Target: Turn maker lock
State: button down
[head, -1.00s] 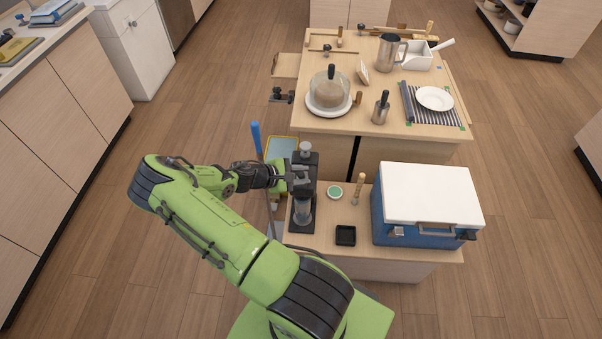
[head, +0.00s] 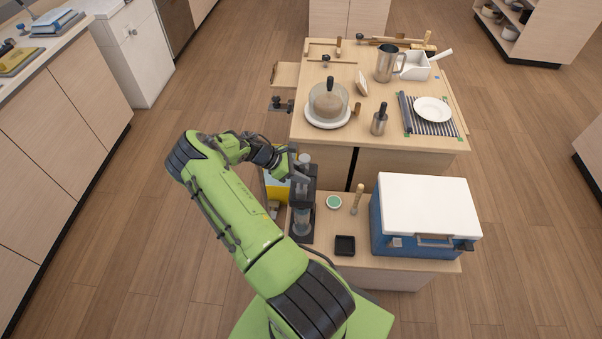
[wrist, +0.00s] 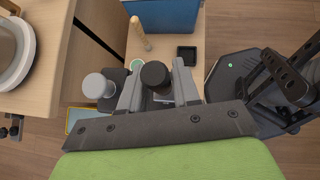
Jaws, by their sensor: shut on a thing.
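The maker is a dark upright device (head: 302,222) with a clear cylinder, standing at the left end of the low cabinet. Its black round knob (wrist: 156,75), which looks like the lock, sits between my two fingers in the wrist view. My gripper (wrist: 157,88) is shut on this knob, with one finger on each side. In the head view my gripper (head: 297,172) reaches the top of the maker from the upper left. A pale grey cap (wrist: 95,85) on the maker stands just left of my fingers. The knob is hard to make out in the head view.
Right of the maker are a green-topped disc (head: 334,202), a wooden-handled tool (head: 357,198) and a small black tray (head: 345,245). A blue cooler with a white lid (head: 428,204) fills the right end. A larger table (head: 340,125) with dishes stands behind.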

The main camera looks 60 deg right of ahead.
dwell(0.3)
jog(key=c, duration=0.9)
grip_release()
jog(key=shift+d, duration=0.1)
jog(key=v, duration=1.5)
jog(key=shift+w+r, duration=0.25)
